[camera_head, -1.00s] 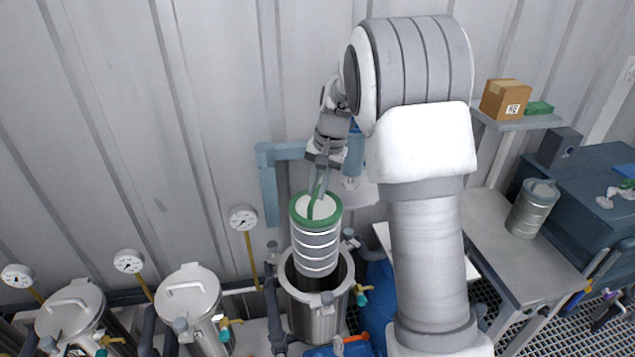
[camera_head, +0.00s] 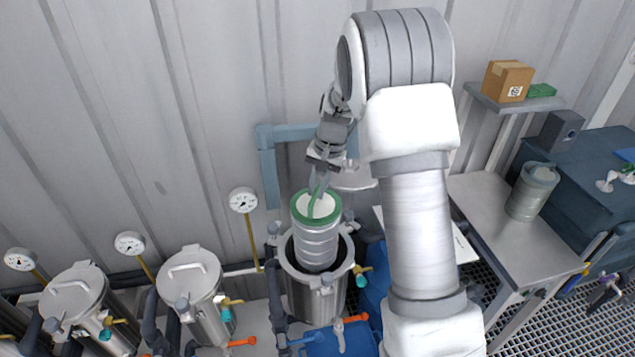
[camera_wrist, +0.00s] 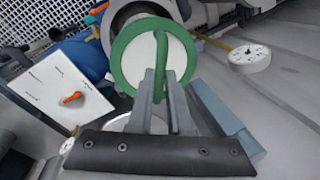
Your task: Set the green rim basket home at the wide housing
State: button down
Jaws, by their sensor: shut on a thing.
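The green rim basket (camera_head: 316,235) is a ribbed pale cylinder with a green rim and a green handle across its white top. My gripper (camera_head: 319,182) is shut on the handle from above; the wrist view also shows the gripper (camera_wrist: 160,98) on the handle of the basket (camera_wrist: 122,62). The wide housing (camera_head: 317,297) is an open steel vessel with a dark mouth. The basket hangs partly inside that mouth, its lower end hidden by the near wall, its upper part above the rim. It looks slightly tilted.
Two lidded vessels (camera_head: 190,285) (camera_head: 75,300) with gauges stand to the left. A bench (camera_head: 487,205) at right bears a grey canister (camera_head: 533,192). A blue barrel (camera_head: 375,280) and a blue bracket (camera_head: 268,165) are close to the housing.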

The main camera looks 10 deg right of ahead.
aim_at(331, 208)
jog(key=shift+d+x, duration=0.2)
jog(key=shift+x, duration=1)
jog(key=shift+s+d+f+b+x, duration=0.15)
jog(key=shift+s+d+b+x, duration=0.35)
jog(key=shift+b+x, duration=2.5)
jog(key=shift+s+d+f+b+x, duration=0.25)
jog(key=shift+d+b+x, duration=0.45)
jog(key=shift+b+x, duration=2.3)
jog(key=shift+s+d+f+b+x, duration=0.1)
jog(key=shift+s+d+b+x, duration=0.45)
jog(key=shift+b+x, duration=2.45)
jog(key=shift+p+x, duration=1.1)
jog(key=shift+x, duration=0.5)
jog(key=c, duration=0.8)
grip_release()
jog(key=shift+d, duration=0.1)
jog(key=shift+o, duration=0.2)
jog(key=v, duration=1.7)
jog(key=shift+w+r, duration=0.1)
jog(key=shift+r, duration=0.15)
